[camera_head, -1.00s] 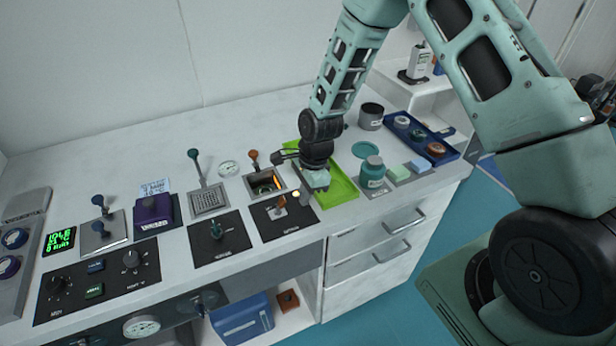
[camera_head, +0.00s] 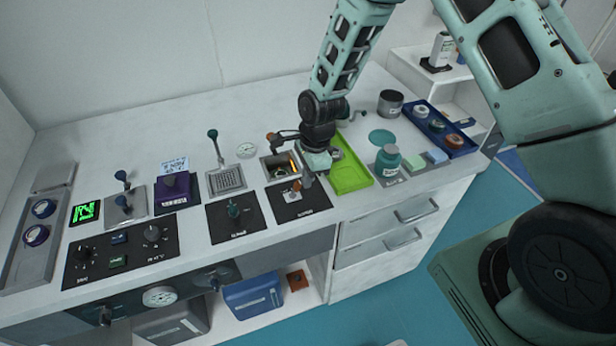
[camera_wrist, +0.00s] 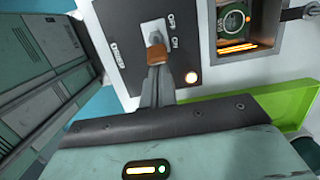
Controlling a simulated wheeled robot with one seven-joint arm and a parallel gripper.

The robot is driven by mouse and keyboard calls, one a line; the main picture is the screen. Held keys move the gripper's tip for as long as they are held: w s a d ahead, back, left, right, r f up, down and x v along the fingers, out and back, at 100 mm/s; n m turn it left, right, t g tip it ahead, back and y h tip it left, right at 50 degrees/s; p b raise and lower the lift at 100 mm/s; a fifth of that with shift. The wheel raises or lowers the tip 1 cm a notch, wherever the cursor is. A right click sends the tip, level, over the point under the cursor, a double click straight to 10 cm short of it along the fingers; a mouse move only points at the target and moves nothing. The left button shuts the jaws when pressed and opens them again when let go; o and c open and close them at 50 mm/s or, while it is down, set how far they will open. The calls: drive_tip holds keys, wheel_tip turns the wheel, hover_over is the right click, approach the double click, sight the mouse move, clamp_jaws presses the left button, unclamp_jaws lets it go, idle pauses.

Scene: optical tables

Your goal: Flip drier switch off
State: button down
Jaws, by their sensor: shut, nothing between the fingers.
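The drier switch (camera_wrist: 155,42) is a small pale toggle with a brown-orange tip on a black panel (camera_wrist: 130,15), seen in the wrist view. An orange lamp glows beside it on the panel. In the head view the panel (camera_head: 315,205) lies near the counter's front edge, and the switch (camera_head: 290,194) is partly covered by my gripper. My gripper (camera_head: 306,183) points down over the panel. In the wrist view its shut, empty fingers (camera_wrist: 157,82) end at the brown tip; I cannot tell whether they touch it.
An open drier well (camera_head: 281,166) with a glowing orange inside lies just behind the panel. A green tray (camera_head: 350,177) is right of my gripper, with a teal jar (camera_head: 387,161) beyond. Another black switch panel (camera_head: 236,228) lies to the left.

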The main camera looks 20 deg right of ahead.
sight(298, 183)
drive_tip(key=shift+a+r+h, duration=0.2)
drive_tip(key=shift+a+h, duration=0.2)
drive_tip(key=shift+h, duration=0.3)
drive_tip(key=shift+a+r+h, duration=0.2)
drive_tip(key=shift+a+h, duration=0.25)
drive_tip(key=shift+h, duration=0.35)
drive_tip(key=shift+a+r+h, duration=0.15)
drive_tip(key=shift+a+h, duration=0.25)
drive_tip(key=shift+h, duration=0.4)
drive_tip(key=a+h, duration=0.2)
drive_tip(key=h, duration=0.1)
drive_tip(key=shift+h+b, duration=0.3)
drive_tip(key=shift+b, duration=0.1)
drive_tip(key=shift+d+r, duration=0.15)
drive_tip(key=shift+r, duration=0.05)
drive_tip(key=shift+r+p, duration=0.55)
drive_tip(key=shift+r, duration=0.25)
